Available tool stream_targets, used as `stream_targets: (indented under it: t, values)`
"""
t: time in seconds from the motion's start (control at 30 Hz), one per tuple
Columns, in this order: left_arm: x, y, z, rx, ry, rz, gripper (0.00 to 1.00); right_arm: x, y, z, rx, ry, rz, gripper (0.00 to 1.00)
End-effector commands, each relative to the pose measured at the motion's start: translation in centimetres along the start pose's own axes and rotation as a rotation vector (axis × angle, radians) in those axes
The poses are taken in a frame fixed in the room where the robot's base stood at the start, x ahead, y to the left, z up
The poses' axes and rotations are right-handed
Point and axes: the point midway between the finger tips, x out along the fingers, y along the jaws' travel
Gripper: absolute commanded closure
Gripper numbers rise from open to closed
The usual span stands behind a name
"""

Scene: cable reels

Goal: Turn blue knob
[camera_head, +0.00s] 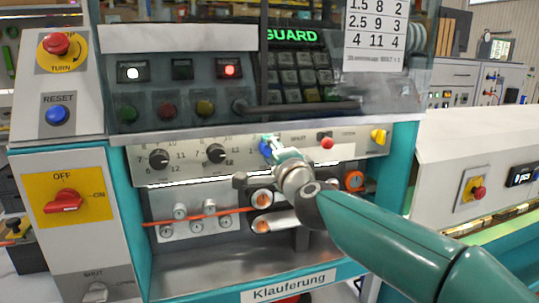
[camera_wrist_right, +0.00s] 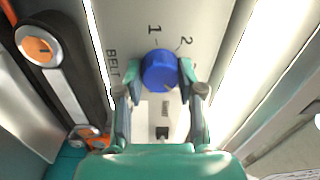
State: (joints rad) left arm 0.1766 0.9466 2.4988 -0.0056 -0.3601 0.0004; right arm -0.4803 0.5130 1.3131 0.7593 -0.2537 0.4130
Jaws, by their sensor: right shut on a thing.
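The blue knob (camera_wrist_right: 160,70) sits on a light panel in the right wrist view, with the numbers 1 and 2 and the word BELT printed near it. My right gripper (camera_wrist_right: 159,76) has a finger on each side of the knob and is shut on it. In the head view the blue knob (camera_head: 265,148) shows partly at the tip of my right gripper (camera_head: 268,144), whose arm comes in from the lower right. My left gripper is not in view.
Two black knobs (camera_head: 159,159) (camera_head: 215,153) lie left of the blue knob on the same panel. A red button (camera_head: 326,142) and a yellow knob (camera_head: 378,136) lie to its right. Orange rollers (camera_head: 262,198) and a red cable (camera_head: 200,217) are below. A dark bar (camera_head: 300,108) juts out above.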

Motion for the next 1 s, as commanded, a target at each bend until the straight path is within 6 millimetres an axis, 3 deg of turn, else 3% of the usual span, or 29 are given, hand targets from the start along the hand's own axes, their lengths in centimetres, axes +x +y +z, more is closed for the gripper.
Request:
stream_targets:
  t: [0.03, 0.67, 0.7, 0.83, 1.0]
  values:
    - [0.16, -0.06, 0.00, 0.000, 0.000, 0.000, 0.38, 0.10, 0.85, 0.12, 0.019, -0.003, 0.014, 0.97]
    - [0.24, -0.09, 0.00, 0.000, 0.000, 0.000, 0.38, 0.13, 0.90, 0.08, 0.071, 0.000, 0.016, 0.97]
    - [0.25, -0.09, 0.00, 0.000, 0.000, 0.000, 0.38, 0.13, 0.90, 0.08, 0.071, 0.000, 0.016, 0.55]
    - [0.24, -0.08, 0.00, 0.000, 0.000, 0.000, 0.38, 0.11, 0.75, 0.05, 0.070, 0.000, 0.013, 0.37]
    - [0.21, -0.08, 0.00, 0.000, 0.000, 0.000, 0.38, 0.06, 0.47, 0.03, 0.069, 0.001, 0.008, 0.37]
